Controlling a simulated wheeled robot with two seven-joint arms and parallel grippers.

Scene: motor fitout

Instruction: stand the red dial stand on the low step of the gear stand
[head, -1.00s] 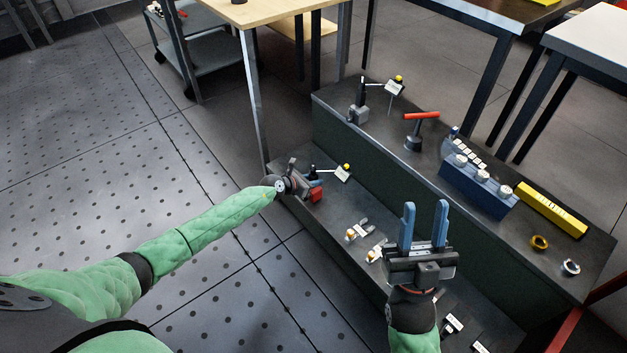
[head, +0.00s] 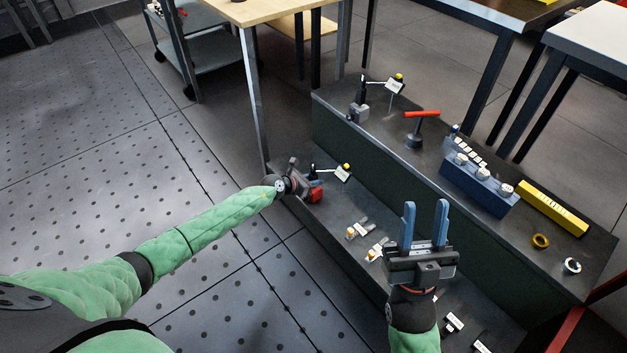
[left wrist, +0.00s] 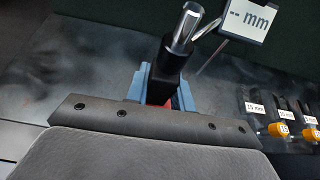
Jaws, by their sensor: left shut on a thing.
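The red dial stand has a red base (head: 315,195), a black post and a white "-- mm" card that also shows in the left wrist view (left wrist: 247,15). My left gripper (head: 308,186) is shut on it. In the left wrist view, blue fingers flank its black and chrome post (left wrist: 180,42); the base is mostly hidden. The stand is upright at the far left end of the low step (head: 335,225) of the gear stand; I cannot tell whether its base touches. My right gripper (head: 424,225) is open and empty above the low step's front part.
On the high step stand a grey dial stand (head: 358,113), a red-handled tool (head: 420,116), a blue block (head: 478,187), a yellow block (head: 552,208) and two rings. Small labelled parts (head: 357,231) lie along the low step. A table leg (head: 254,105) stands behind its left end.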

